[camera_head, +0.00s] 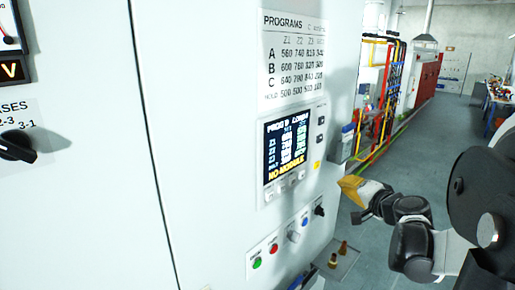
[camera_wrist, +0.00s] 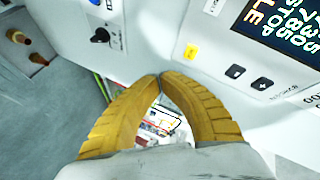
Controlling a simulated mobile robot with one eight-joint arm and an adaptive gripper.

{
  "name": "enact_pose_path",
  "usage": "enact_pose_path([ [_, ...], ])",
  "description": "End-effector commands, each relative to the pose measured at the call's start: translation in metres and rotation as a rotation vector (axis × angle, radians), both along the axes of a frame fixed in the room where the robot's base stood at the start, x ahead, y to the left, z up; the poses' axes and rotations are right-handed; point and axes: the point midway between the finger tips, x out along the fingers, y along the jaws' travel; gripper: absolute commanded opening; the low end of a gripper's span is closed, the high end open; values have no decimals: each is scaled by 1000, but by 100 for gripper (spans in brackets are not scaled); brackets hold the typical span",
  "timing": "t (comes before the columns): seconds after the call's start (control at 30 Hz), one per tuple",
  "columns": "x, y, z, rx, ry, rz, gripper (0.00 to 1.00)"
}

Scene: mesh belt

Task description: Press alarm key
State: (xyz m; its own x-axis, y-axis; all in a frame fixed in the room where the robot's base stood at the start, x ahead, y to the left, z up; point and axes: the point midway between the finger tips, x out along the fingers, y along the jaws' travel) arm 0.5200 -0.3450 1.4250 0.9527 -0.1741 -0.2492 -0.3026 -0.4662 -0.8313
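A small yellow key (camera_head: 317,166) sits below two dark keys to the right of the display (camera_head: 287,155) on the white cabinet. It looks like the alarm key, though its marking is too small to read. It also shows in the wrist view (camera_wrist: 191,51), just above and right of my fingertips. My gripper (camera_head: 345,186) has yellow fingers and is to the right of and a little below the key in the head view. In the wrist view the fingertips (camera_wrist: 160,76) meet with nothing visible between them. The tips appear apart from the key.
Below the display are a row of grey buttons, then green (camera_head: 257,262), red (camera_head: 274,248) and blue (camera_head: 305,221) controls and a black knob (camera_head: 319,210). A ledge (camera_head: 338,262) with brass-coloured fittings juts out below. Open floor lies to the right.

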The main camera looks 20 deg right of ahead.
Motion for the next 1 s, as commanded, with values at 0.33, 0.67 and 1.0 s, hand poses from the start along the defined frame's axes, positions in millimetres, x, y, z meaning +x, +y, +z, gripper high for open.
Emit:
enact_pose_path([
  [0.33, -9, -32, 14, 23, -51, -57, 0],
  [0.67, -5, -30, 14, 23, -50, -55, 0],
  [1.0, 33, -13, 14, 25, -49, -52, 0],
])
